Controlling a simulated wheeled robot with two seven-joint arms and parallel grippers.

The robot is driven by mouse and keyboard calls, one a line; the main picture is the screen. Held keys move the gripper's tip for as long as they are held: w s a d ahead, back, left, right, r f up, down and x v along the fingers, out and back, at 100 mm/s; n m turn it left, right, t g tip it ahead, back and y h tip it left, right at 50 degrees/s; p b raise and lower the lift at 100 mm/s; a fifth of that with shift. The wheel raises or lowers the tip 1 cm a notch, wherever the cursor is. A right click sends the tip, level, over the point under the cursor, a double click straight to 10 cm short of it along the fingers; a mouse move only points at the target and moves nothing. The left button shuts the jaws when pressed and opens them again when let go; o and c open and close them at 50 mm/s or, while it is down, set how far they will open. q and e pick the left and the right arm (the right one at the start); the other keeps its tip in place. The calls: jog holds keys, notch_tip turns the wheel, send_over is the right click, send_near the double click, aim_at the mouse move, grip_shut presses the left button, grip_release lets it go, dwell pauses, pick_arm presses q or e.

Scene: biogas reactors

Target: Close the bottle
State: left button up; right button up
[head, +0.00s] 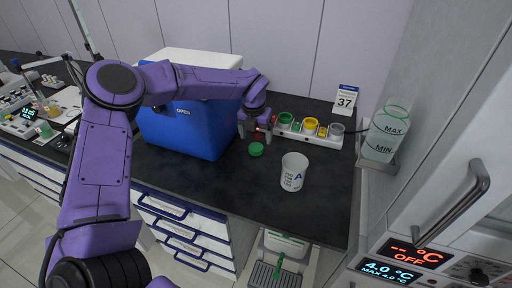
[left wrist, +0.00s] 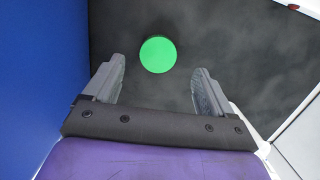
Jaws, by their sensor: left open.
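A round green cap (head: 256,149) lies on the black worktop, and it also shows as a green disc in the left wrist view (left wrist: 158,54). My left gripper (head: 256,132) is above the worktop close to the cap. Its two fingers (left wrist: 158,85) are apart with nothing between them, and the cap appears just beyond the fingertips. A clear container with an open green rim and MAX and MIN marks (head: 384,138) stands at the right by the wall. I cannot tell whether it is the bottle. My right gripper is not in view.
A blue box with a white lid (head: 185,128) stands left of the gripper. A white rack with coloured round pots (head: 309,128) and a sign reading 37 (head: 346,99) are behind. A white beaker (head: 292,173) stands right of the cap. The front worktop is clear.

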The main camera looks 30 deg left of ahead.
aim_at(256, 147)
pick_arm(q)
jog(key=shift+f, duration=0.1)
jog(key=f+p, duration=0.1)
jog(key=f, duration=0.1)
jog(key=f+p, duration=0.1)
jog(key=f, duration=0.1)
jog(key=shift+w+a+f, duration=0.15)
jog(key=shift+a+f, duration=0.05)
jog(key=shift+f, duration=0.05)
jog(key=shift+w+f, duration=0.1)
jog(key=shift+f, duration=0.2)
jog(key=c, duration=1.1)
